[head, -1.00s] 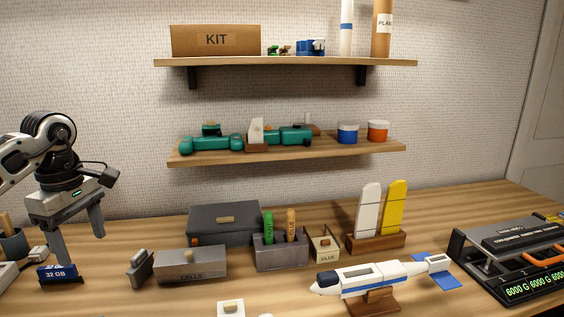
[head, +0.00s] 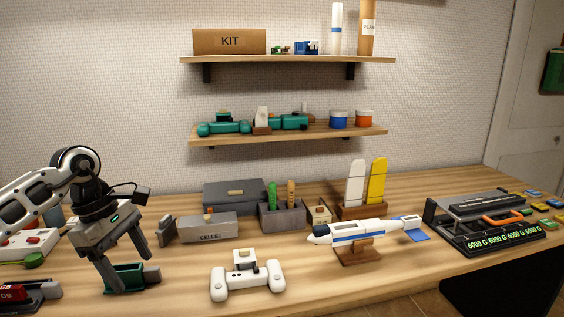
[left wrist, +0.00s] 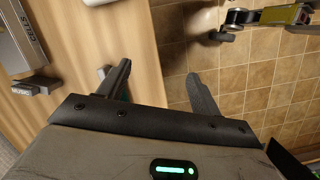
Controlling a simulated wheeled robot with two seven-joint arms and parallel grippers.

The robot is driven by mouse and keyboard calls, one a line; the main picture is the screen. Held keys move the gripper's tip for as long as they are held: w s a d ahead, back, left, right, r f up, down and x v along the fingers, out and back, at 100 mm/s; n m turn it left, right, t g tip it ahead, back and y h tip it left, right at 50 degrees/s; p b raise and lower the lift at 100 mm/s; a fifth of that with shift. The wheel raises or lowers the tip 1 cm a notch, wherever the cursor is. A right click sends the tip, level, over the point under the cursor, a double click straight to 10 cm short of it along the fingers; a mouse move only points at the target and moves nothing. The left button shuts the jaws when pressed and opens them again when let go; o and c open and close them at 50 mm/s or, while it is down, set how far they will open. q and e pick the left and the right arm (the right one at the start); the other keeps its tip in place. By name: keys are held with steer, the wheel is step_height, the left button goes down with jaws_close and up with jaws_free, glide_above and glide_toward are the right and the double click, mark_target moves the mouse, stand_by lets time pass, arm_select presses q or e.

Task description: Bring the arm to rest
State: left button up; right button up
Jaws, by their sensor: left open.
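My left gripper (head: 132,274) is at the left front in the head view, pointing down, with its two fingers apart. Nothing shows gripped between them. A small green open tray (head: 150,275) lies on the table behind and beside the fingertips; I cannot tell if they touch it. In the left wrist view the open gripper (left wrist: 159,70) straddles the table's front edge, with one finger over wood and the other over floor tiles. My right gripper does not show in the head view.
The grey CELLS box (head: 208,229) stands behind my left gripper. A charger (head: 485,235) is at the right. Bare wood (head: 310,280) lies at the front middle.

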arm_select(q)
steer(key=s+d+f+n+t+h, duration=0.25)
steer(key=d+n+t+h, duration=0.25)
steer(key=d+n+h, duration=0.5)
steer(key=s+d+f+n+t+h, duration=0.1)
steer(key=s+d+n+t+h, duration=0.3)
steer(key=d+n, duration=1)
steer(key=s+a+f+n+y, duration=0.2)
steer(key=s+f+n+y, duration=0.2)
steer(key=f+n, duration=0.3)
steer(key=s+a+f+n+y, duration=0.3)
steer(key=f+n, duration=0.5)
steer(key=n, duration=0.4)
steer(key=s+a+f+n+t+y, duration=0.1)
steer(key=s+a+f+n+y, duration=0.1)
steer(key=s+f+n+y, duration=0.3)
step_height(320, 180, down, 3)
steer(key=n+y, duration=0.2)
steer(key=n, duration=0.2)
steer(key=shift+s+a+n, duration=0.2)
steer(key=shift+n, duration=0.1)
